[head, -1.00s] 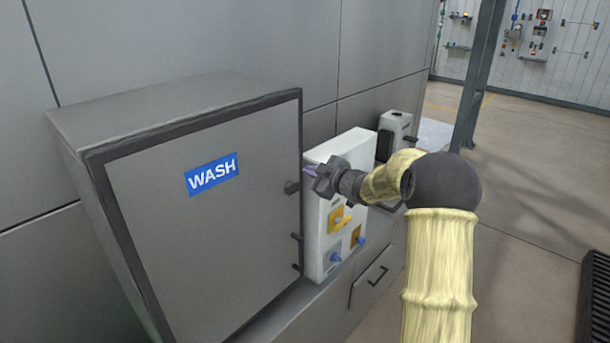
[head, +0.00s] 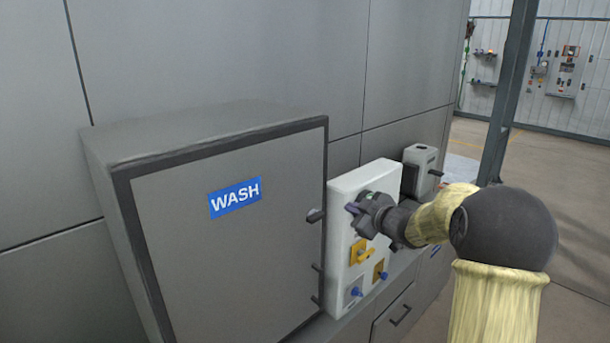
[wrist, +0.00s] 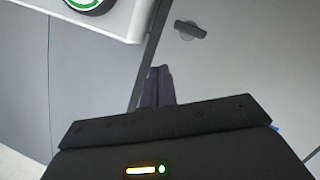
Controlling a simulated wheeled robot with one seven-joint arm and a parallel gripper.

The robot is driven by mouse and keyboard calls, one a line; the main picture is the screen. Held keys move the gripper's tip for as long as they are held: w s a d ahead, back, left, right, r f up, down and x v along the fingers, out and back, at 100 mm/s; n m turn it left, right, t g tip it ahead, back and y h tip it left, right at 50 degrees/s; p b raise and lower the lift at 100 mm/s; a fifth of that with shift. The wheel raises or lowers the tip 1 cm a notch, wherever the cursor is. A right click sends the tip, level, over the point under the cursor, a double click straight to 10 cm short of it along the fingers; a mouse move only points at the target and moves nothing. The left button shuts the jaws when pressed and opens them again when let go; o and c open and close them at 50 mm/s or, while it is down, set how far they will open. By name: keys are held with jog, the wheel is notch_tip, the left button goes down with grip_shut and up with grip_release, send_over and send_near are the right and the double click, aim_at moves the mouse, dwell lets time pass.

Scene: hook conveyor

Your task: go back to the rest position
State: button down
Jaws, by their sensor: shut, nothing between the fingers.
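My gripper (head: 352,208) is at the end of my arm in the head view, in front of the upper part of a white control box. In the wrist view its two dark fingers (wrist: 157,86) lie together with nothing between them. My arm is bent and reaches in from the lower right. The gripper appears apart from the box and the cabinet, though the exact gap is hard to tell.
A grey cabinet marked WASH (head: 235,198) stands at the left, its door closed, with a dark handle (head: 316,215). The white control box (head: 345,186) carries a yellow switch (head: 362,253) and a blue knob (head: 355,292). A smaller box (head: 421,165) is behind. Open floor lies right.

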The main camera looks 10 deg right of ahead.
jog(key=s+a+f+m+g+h+b, duration=0.1)
jog(key=s+a+f+m+g+h, duration=0.1)
jog(key=s+f, duration=0.4)
jog(key=s+a+f+m+g+h+b, duration=0.1)
jog(key=s+f+m+g, duration=0.4)
jog(key=s, duration=1.1)
jog(key=s+a+f+m+g+h+b, duration=0.1)
jog(key=s+a+f+m+g+h, duration=0.2)
jog(key=s+f, duration=0.5)
jog(key=s+m+g, duration=0.1)
jog(key=s, duration=0.3)
jog(key=shift+a+f+b, duration=0.35)
